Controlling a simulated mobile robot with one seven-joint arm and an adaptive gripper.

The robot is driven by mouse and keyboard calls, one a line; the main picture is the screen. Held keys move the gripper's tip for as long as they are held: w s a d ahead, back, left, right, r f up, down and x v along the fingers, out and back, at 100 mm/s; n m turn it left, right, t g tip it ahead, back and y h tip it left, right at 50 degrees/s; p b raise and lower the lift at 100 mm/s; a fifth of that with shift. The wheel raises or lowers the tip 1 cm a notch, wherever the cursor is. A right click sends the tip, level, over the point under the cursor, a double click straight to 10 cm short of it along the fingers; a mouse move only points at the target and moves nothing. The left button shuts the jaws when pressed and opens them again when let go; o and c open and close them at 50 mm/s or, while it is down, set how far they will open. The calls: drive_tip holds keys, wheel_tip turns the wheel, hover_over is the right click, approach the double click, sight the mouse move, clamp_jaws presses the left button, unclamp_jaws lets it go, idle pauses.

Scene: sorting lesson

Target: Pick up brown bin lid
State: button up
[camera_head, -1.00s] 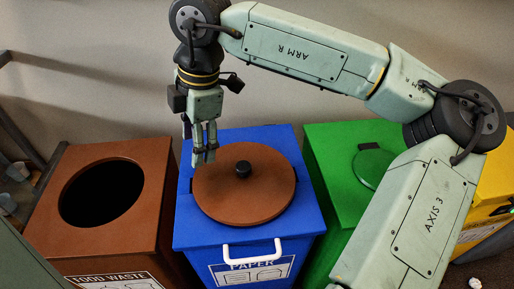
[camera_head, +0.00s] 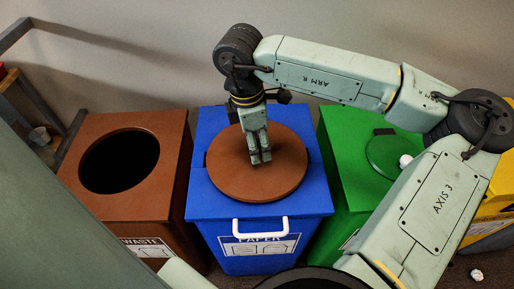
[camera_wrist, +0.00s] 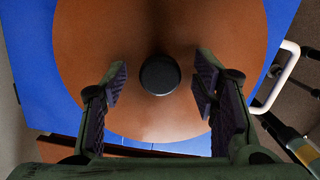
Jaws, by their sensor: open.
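The brown bin lid (camera_head: 228,181) is a round disc lying on top of the blue paper bin (camera_head: 207,207). In the wrist view the lid (camera_wrist: 215,30) fills much of the picture, with a round black knob (camera_wrist: 160,75) at its middle. My gripper (camera_head: 260,161) points down over the lid and hides the knob in the head view. In the wrist view my gripper (camera_wrist: 160,88) is open, with one finger on each side of the knob. I see gaps between the pads and the knob. The exact height above the lid is hard to tell.
The brown food waste bin (camera_head: 175,150) stands left of the blue bin with its round hole (camera_head: 120,161) uncovered. A green bin (camera_head: 345,165) and a yellow bin (camera_head: 497,190) stand to the right. A white handle (camera_head: 260,237) is on the blue bin's front.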

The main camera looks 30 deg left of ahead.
drive_tip(key=shift+f, duration=0.5)
clamp_jaws()
idle(0.3)
